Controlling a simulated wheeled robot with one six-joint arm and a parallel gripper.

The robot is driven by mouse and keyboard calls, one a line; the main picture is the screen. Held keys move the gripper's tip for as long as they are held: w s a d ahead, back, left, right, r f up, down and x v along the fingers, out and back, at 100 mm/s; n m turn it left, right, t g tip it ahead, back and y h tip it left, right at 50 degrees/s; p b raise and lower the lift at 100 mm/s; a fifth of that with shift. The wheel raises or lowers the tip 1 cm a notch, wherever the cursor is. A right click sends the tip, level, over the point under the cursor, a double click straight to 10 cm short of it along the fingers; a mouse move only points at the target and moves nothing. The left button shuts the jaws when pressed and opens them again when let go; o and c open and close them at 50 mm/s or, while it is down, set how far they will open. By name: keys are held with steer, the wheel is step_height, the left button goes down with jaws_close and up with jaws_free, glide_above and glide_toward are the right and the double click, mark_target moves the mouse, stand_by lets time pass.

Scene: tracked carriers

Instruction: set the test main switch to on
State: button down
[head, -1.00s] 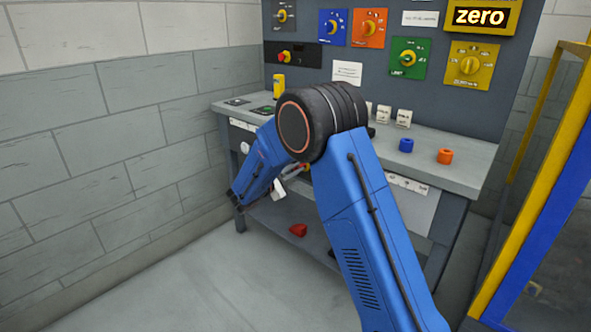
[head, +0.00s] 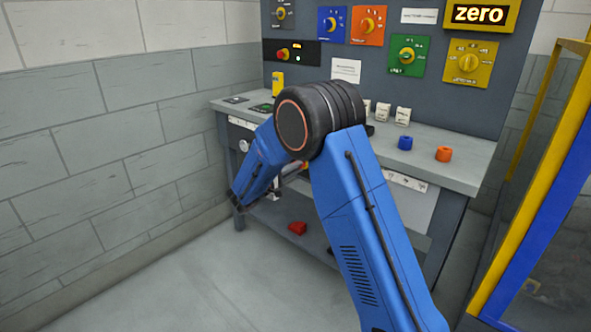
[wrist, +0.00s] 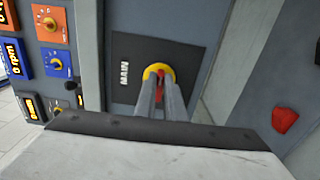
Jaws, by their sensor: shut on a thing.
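The main switch (wrist: 148,72) shows in the wrist view as a red handle in a yellow ring on a dark plate (wrist: 125,70) marked MAIN. My gripper (wrist: 161,84) is shut on the red handle, one finger on each side. The fingers cover much of the handle, so I cannot tell which position it points to. In the head view my blue arm reaches down in front of the bench, and the fingertips and this switch are hidden or too small to make out.
A red object (head: 297,228) lies on the lower shelf. A yellow-blue frame (head: 540,170) stands at right.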

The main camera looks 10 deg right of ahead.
steer(key=shift+s+f, duration=0.1)
stand_by(0.4)
steer(key=c, duration=1.8)
jaws_free()
steer(key=shift+c, duration=0.2)
steer(key=v, duration=1.7)
steer(key=shift+a, duration=0.2)
steer(key=shift+s, duration=0.1)
steer(key=shift+d, duration=0.1)
